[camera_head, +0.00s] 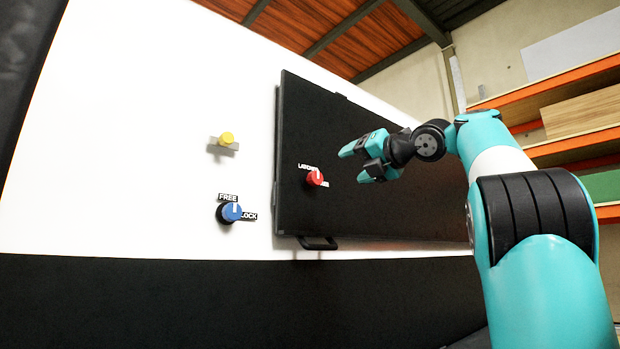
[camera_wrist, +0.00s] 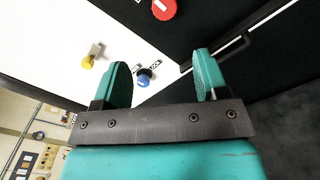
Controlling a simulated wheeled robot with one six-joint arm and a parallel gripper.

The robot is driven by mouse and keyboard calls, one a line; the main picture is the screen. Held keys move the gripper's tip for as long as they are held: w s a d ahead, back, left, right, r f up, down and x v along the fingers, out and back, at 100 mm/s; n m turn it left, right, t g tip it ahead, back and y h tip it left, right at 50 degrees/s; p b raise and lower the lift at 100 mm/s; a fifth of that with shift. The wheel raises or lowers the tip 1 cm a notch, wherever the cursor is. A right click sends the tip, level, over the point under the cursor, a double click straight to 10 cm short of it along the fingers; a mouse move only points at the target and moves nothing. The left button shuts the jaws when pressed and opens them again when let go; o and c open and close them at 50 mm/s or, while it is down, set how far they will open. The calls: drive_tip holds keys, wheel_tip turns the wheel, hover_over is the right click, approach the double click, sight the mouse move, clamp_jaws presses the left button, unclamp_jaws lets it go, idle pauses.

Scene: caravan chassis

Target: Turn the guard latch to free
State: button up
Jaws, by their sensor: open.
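A red knob (camera_head: 315,178) with a white pointer mark sits on the black panel (camera_head: 300,130), with a label reading LATCHED at its upper left and a partly hidden label at its lower right. It also shows at the top edge of the wrist view (camera_wrist: 163,8). A blue knob (camera_head: 231,212) on the white wall has labels FREE above and LOCK to its right; its white mark points up towards FREE. My gripper (camera_head: 354,166) is open and empty, to the right of the red knob and apart from it. The wrist view shows the blue knob (camera_wrist: 143,78) beyond the open fingers (camera_wrist: 161,72).
A yellow knob (camera_head: 227,139) on a grey plate is on the white wall (camera_head: 130,130) above the blue knob. A black handle (camera_head: 318,243) sticks out under the panel. Orange shelves (camera_head: 550,95) stand at the right. The space before the white wall looks clear.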

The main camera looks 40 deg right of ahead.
sight(318, 177)
drive_tip(key=w+p, duration=0.2)
drive_tip(key=w, duration=0.3)
drive_tip(key=w+d+p, duration=0.1)
drive_tip(key=w+p, duration=0.1)
drive_tip(key=w, duration=0.2)
drive_tip(key=w+p, duration=0.2)
drive_tip(key=w, duration=0.3)
drive_tip(key=shift+w+d+r, duration=0.1)
drive_tip(key=shift+w+d, duration=0.2)
drive_tip(key=shift+d, duration=0.05)
drive_tip(key=shift+w+p, duration=0.3)
drive_tip(key=shift+w, duration=0.1)
drive_tip(key=shift+c, duration=0.2)
drive_tip(key=shift+a, duration=0.1)
drive_tip(key=c, duration=0.9)
